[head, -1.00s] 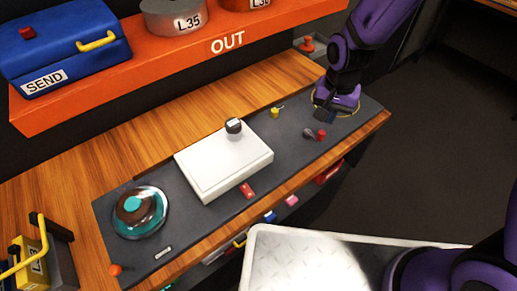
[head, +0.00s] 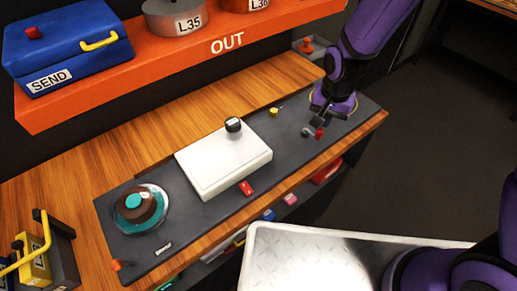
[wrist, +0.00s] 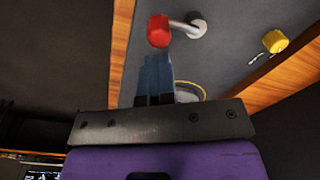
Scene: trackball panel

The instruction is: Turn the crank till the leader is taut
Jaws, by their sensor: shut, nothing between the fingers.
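The crank (head: 306,132) is a short grey arm with a red knob, on the right part of the dark panel (head: 208,208). In the wrist view its red knob (wrist: 158,30) is at the left end of the arm and its round grey hub (wrist: 197,25) is at the right. My gripper (head: 318,121) is shut and empty, low over the panel beside the crank. In the wrist view my fingertips (wrist: 155,60) point at the red knob; I cannot tell if they touch it. A round pale-rimmed part (wrist: 190,90) is partly hidden behind my gripper. I cannot make out the leader.
A yellow knob (head: 274,111) is left of the crank. A brown and teal ball (head: 137,205) sits at the left. An orange shelf (head: 130,92) overhangs behind.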

